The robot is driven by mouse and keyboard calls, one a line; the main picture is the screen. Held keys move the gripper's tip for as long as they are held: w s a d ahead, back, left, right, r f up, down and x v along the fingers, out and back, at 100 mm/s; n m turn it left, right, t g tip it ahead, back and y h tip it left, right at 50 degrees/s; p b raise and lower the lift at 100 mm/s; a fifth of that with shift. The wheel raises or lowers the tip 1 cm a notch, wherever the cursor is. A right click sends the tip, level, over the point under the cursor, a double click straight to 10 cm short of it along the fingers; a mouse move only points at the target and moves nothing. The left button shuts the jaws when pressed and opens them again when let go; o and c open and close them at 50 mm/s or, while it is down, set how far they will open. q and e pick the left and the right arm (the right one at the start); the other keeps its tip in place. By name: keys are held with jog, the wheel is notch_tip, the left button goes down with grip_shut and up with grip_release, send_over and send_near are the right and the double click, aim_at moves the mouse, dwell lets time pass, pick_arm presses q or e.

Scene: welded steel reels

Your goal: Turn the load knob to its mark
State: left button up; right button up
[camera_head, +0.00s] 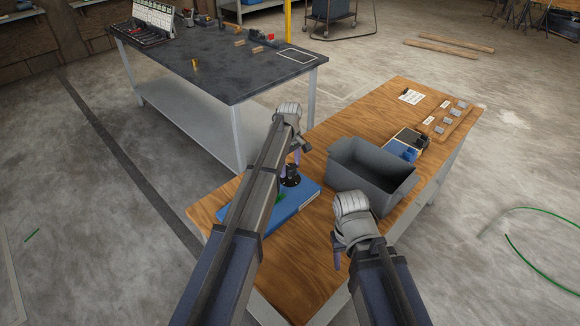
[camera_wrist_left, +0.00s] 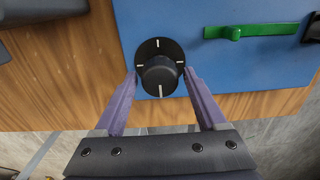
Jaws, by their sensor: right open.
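The load knob (camera_wrist_left: 160,76) is a black round knob on a black dial disc, set on a blue panel (camera_wrist_left: 200,65). White ticks show at the disc's top, left and right, and a white line runs down the knob's near side. In the head view the knob (camera_head: 291,181) stands on the blue panel (camera_head: 312,187), partly behind my left arm. My left gripper (camera_wrist_left: 160,74) has one finger on each side of the knob, with narrow gaps showing, so it looks open. My right gripper (camera_head: 337,258) hangs open and empty near the table's front edge.
A green lever (camera_wrist_left: 250,31) lies on the panel right of the knob. A grey bin (camera_head: 372,172) stands on the wooden table (camera_head: 300,262) beside the panel. Small boxes and cards lie at the table's far end. A dark-topped bench (camera_head: 225,65) stands behind.

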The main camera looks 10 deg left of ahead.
aim_at(290, 167)
pick_arm(q)
jog(key=shift+o, duration=0.6)
jog(key=shift+r, duration=0.1)
pick_arm(e)
jog(key=shift+r, duration=0.1)
pick_arm(q)
notch_tip(290, 167, up, 8)
jog(key=p, duration=0.8)
jog(key=shift+f, duration=0.2)
pick_arm(e)
notch_tip(290, 167, up, 8)
jog(key=shift+f, duration=0.2)
pick_arm(q)
jog(key=s+d+m, duration=0.3)
jog(key=s+m, duration=0.2)
jog(key=s, duration=0.6)
jog(key=s+d+m, duration=0.3)
jog(key=s+m, duration=0.2)
jog(key=s, duration=0.6)
jog(key=s+d+m+y, duration=0.1)
jog(key=s+d+m, duration=0.2)
jog(key=s, duration=0.8)
jog(key=shift+d+m, duration=0.3)
jog(key=shift+m, duration=0.8)
